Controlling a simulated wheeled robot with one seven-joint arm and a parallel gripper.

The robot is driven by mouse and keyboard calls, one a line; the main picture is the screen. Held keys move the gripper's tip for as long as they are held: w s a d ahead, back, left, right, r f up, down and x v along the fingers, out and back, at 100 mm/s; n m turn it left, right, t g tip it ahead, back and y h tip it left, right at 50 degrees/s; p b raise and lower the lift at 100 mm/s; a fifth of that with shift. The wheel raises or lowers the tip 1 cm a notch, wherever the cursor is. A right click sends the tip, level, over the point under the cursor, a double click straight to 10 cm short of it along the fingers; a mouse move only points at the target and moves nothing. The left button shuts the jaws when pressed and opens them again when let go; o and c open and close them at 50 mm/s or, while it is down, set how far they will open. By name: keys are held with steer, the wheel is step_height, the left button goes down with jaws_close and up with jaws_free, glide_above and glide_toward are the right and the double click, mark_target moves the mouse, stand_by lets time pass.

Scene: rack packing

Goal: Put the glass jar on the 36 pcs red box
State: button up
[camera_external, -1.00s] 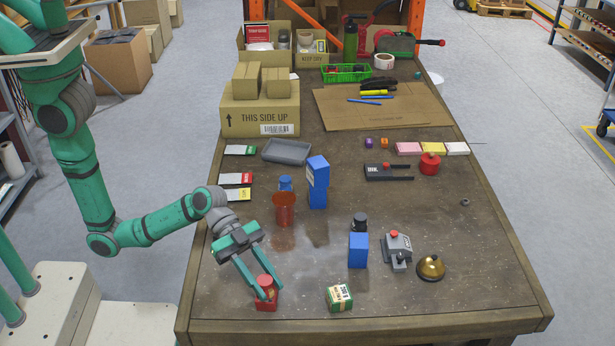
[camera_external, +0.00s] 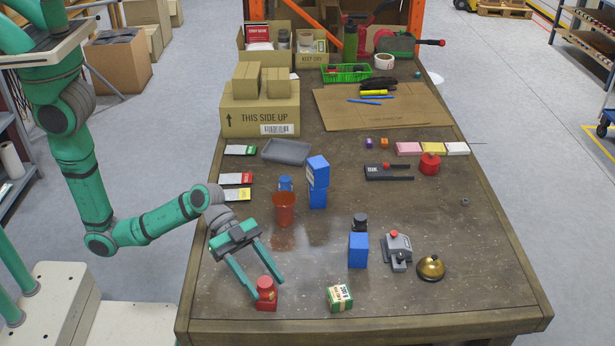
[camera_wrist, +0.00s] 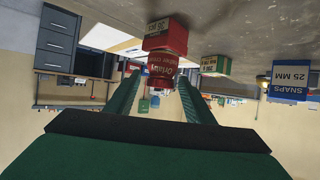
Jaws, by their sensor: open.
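The glass jar (camera_external: 265,284), small and red, stands upright on the red box (camera_external: 266,305) near the table's front left. The wrist view is upside down; in it the jar (camera_wrist: 163,68) with its lettered label rests against the red box (camera_wrist: 165,38), whose label is partly readable as 36 pcs. My gripper (camera_external: 266,288) is open, with one finger on each side of the jar and a visible gap to each side. The fingers also flank the jar in the wrist view (camera_wrist: 160,82).
A green and white box (camera_external: 339,298) lies to the right of the red box. A blue box (camera_external: 358,250), a grey device (camera_external: 397,251) and a brass bell (camera_external: 430,267) stand further right. A brown-red cup (camera_external: 284,208) stands behind my gripper.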

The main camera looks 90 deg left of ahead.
steer(key=v, duration=1.1)
steer(key=s+a+f+n+t+y, duration=0.1)
steer(key=f+n, duration=0.1)
steer(key=s+a+f+n+t+y, duration=0.1)
steer(key=a+f, duration=0.1)
steer(key=f, duration=0.1)
steer(key=s+a+f+n+t+y, duration=0.1)
steer(key=a+f+n, duration=0.1)
steer(key=shift+f+n+y, duration=0.15)
steer(key=shift+n+y, duration=0.15)
steer(key=shift+y, duration=0.1)
steer(key=s+a+f+n+y, duration=0.1)
steer(key=s, duration=0.1)
steer(key=s+a+f+n+t+y, duration=0.1)
steer(key=s+a, duration=0.1)
steer(key=s+a+f+n+y, duration=0.1)
steer(key=s+a, duration=0.1)
steer(key=shift+a+t+y, duration=0.2)
steer(key=shift+t+y, duration=0.1)
steer(key=shift+y, duration=0.1)
steer(key=s+a+r+t+y, duration=0.1)
steer(key=s+r, duration=0.1)
steer(key=s, duration=0.5)
steer(key=s+a+r+n+t+y, duration=0.1)
steer(key=s+r, duration=0.2)
steer(key=s, duration=0.4)
steer(key=shift+a+r+t, duration=0.2)
steer(key=shift+a+t, duration=0.15)
steer(key=shift+t, duration=0.05)
